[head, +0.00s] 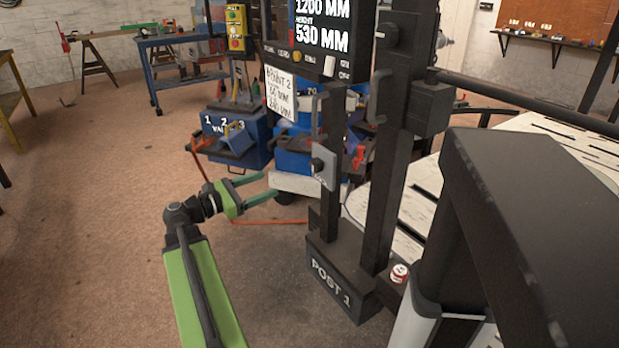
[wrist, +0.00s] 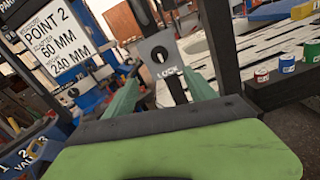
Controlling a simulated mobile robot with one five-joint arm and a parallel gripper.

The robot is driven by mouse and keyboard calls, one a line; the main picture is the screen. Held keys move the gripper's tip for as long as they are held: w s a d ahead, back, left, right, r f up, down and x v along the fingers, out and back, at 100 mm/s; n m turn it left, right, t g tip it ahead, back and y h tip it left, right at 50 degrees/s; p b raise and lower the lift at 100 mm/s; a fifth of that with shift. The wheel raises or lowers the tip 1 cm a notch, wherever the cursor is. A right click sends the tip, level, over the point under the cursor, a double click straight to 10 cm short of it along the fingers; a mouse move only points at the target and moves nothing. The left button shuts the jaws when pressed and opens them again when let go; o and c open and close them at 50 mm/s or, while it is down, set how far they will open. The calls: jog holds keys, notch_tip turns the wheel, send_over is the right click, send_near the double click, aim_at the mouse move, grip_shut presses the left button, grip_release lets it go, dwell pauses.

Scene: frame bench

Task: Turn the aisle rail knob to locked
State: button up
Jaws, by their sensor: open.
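A grey plate (head: 325,168) with a small black round knob (head: 317,164) is fixed to a dark upright on the base marked POST 1. In the wrist view the knob (wrist: 159,54) has a small light mark on its face. The plate (wrist: 150,43) carries lettering that starts with LOCK below the knob; the knob's exact setting is hard to tell. My gripper (head: 271,184) is open and empty, to the left of the plate and apart from it. In the wrist view its green fingers (wrist: 161,77) stand either side of the plate's lower part, pointing toward it.
The POST 1 base (head: 340,278) stands below the plate, with a taller black post (head: 388,185) to its right. A white slatted table (head: 560,165) lies behind. A red can (head: 399,274) sits by the base.

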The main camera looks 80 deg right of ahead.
aim_at(313, 168)
jog(key=x, duration=1.7)
jog(key=c, duration=1.4)
